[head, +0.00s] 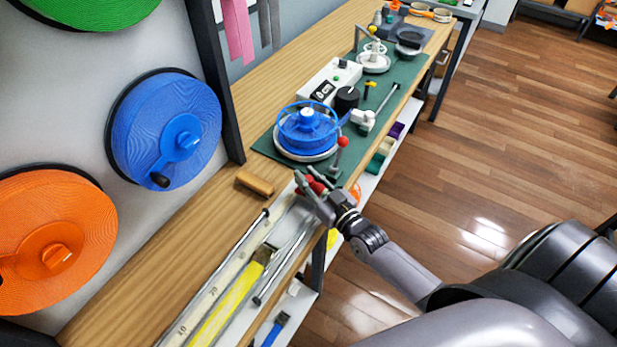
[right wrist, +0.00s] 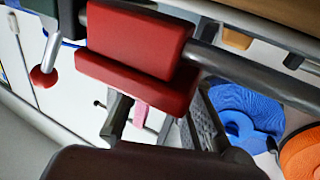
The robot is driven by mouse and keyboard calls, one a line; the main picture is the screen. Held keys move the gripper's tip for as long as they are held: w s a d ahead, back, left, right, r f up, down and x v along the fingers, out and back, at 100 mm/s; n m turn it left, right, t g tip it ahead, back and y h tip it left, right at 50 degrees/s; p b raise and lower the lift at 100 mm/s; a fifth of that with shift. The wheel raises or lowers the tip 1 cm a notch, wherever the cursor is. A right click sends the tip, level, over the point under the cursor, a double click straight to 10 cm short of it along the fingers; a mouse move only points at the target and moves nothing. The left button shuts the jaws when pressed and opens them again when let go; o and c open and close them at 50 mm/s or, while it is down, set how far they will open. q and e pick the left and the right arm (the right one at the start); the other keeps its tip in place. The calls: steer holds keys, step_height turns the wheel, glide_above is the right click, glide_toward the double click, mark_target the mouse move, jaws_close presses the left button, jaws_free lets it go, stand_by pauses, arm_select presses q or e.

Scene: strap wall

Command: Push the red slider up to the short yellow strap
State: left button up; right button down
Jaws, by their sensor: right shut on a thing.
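The red slider (head: 317,187) sits at the far end of the metal rails on the bench, partly hidden by my right gripper (head: 316,196). In the right wrist view the red slider (right wrist: 140,42) is a stepped red block on a dark rod. My right gripper is shut on it. The yellow strap (head: 228,307) lies flat along the scale between the rails, nearer to me. Its dark far end lies short of the slider, with a gap between them. My left gripper is not in view.
A green mat (head: 268,146) beyond the slider holds a blue reel (head: 308,128) and a white readout box (head: 328,82). A small wooden block (head: 255,183) lies left of the rails. Blue (head: 168,132) and orange (head: 50,240) strap rolls hang on the wall.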

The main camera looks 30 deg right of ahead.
stand_by(0.5)
steer(key=shift+s+a, duration=0.15)
steer(key=shift+a, duration=0.15)
steer(key=s+a+p, duration=0.1)
steer(key=s+a, duration=0.1)
steer(key=a, duration=0.1)
steer(key=s+a+p, duration=0.1)
steer(key=s+a, duration=0.1)
steer(key=a, duration=0.2)
steer(key=s+a+p, duration=0.2)
steer(key=a, duration=0.2)
steer(key=shift+s+a, duration=0.2)
steer(key=shift+s, duration=0.2)
steer(key=shift+s+a, duration=0.3)
steer(key=shift+a, duration=0.3)
steer(key=shift+f, duration=0.1)
steer(key=c, duration=1.4)
jaws_free()
steer(key=shift+c, duration=0.2)
